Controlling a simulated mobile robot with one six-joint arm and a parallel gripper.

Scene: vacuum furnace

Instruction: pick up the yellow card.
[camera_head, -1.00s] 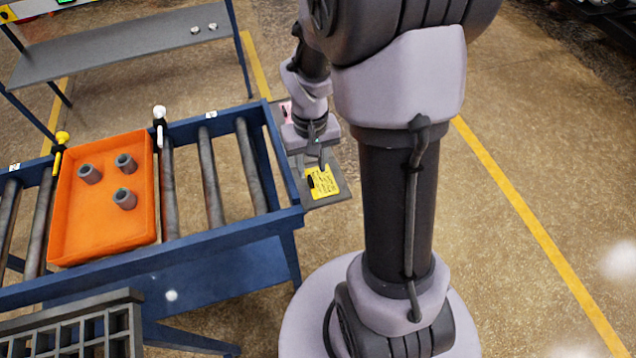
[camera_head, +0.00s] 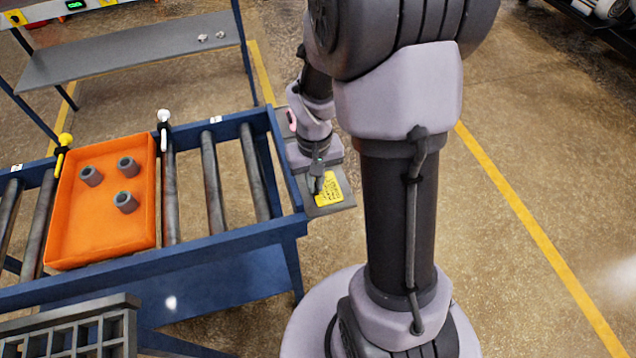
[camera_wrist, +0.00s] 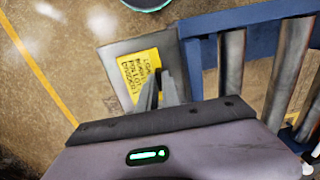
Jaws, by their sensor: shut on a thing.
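The yellow card (camera_head: 329,190) with dark printed text lies over a small grey shelf (camera_head: 341,207) at the right end of the roller table. It also shows in the wrist view (camera_wrist: 137,78), on the grey shelf (camera_wrist: 118,50). My gripper (camera_head: 317,185) points down at the card's left part, its fingers close together and shut on the card's edge. In the wrist view the fingers (camera_wrist: 158,82) cover one side of the card. I cannot tell whether the card is clear of the shelf.
The blue roller table (camera_head: 200,243) stands left of the gripper. An orange tray (camera_head: 100,240) with several grey cylinders rests on its rollers. A pink item (camera_head: 292,120) is partly hidden behind my wrist. Open floor lies to the right.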

